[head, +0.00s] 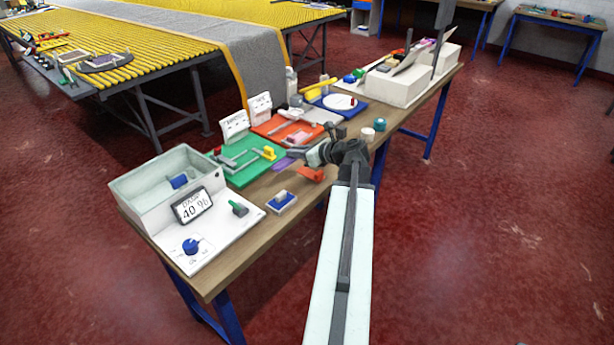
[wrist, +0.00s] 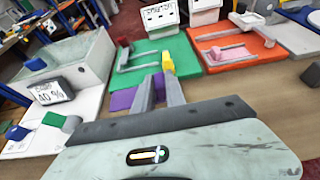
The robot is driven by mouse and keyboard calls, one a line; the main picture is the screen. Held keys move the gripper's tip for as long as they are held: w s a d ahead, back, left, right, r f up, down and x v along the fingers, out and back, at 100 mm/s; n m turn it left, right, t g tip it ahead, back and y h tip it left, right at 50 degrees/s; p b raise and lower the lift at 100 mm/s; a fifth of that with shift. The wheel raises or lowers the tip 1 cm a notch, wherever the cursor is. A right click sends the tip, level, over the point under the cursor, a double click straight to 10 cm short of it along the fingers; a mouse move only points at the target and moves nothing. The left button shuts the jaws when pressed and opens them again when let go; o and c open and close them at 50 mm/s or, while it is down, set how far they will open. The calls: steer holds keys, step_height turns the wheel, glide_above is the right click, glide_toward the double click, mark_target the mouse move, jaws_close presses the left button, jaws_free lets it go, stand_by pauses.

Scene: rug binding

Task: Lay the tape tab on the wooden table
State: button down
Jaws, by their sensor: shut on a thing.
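A flat purple tab, which I take to be the tape tab (head: 285,164), is at the fingertips of my gripper (head: 303,154), beside the near edge of the green board. In the wrist view the purple tab (wrist: 122,98) shows left of and between the two grey fingers (wrist: 158,92), which are shut on it. The fingers hide part of it. I cannot tell whether it touches the surface below. The wooden table (head: 256,192) has bare wood at its near side, also seen in the wrist view (wrist: 265,92).
The green board (head: 240,175) bears grey bars and a yellow block. An orange board (head: 268,130) lies beyond it. A pale bin (head: 150,185) and a 40 % display (head: 192,205) stand left. A small blue-based block (head: 281,203) sits near the front edge. An orange piece (head: 311,174) shows below my gripper.

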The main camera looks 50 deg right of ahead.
mark_target(297, 181)
step_height(297, 181, down, 10)
steer(key=b, duration=0.8)
steer(key=shift+r+b, duration=0.15)
steer(key=shift+b, duration=0.15)
steer(key=shift+r, duration=0.25)
steer(key=shift+f, duration=0.2)
steer(key=c, duration=1.4)
jaws_free()
steer(key=shift+r, duration=0.1)
